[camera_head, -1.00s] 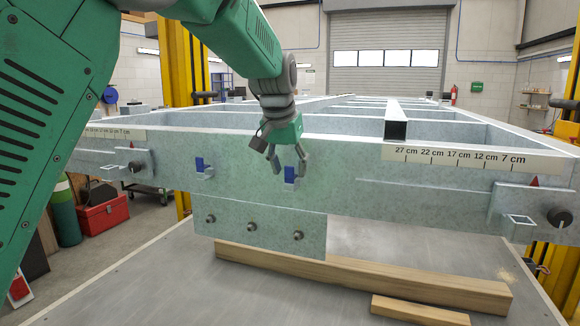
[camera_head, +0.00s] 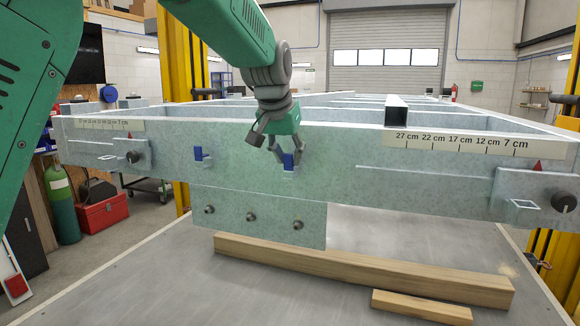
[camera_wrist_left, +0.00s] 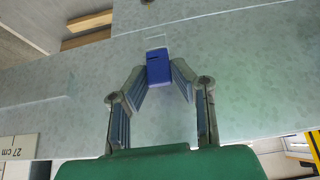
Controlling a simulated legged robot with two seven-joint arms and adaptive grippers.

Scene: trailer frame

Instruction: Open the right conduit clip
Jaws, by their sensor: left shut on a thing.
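The right conduit clip (camera_head: 288,161) is a small blue piece in a pale bracket on the front face of the grey metal frame. My left gripper (camera_head: 287,157) reaches down to it from above, with a finger on each side, and is shut on the blue piece. In the left wrist view the blue clip (camera_wrist_left: 158,66) sits between the two fingertips (camera_wrist_left: 159,78). The clip's sides are partly hidden by the fingers. The left clip (camera_head: 199,154), also blue, sits farther left on the same face. My right gripper is not in view.
The trailer frame (camera_head: 400,170) spans the view, with a bolted plate (camera_head: 265,215) below the clips. Black round knobs (camera_head: 563,202) stick out near both ends. Wooden beams (camera_head: 370,270) lie on the table below. The space in front of the frame is free.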

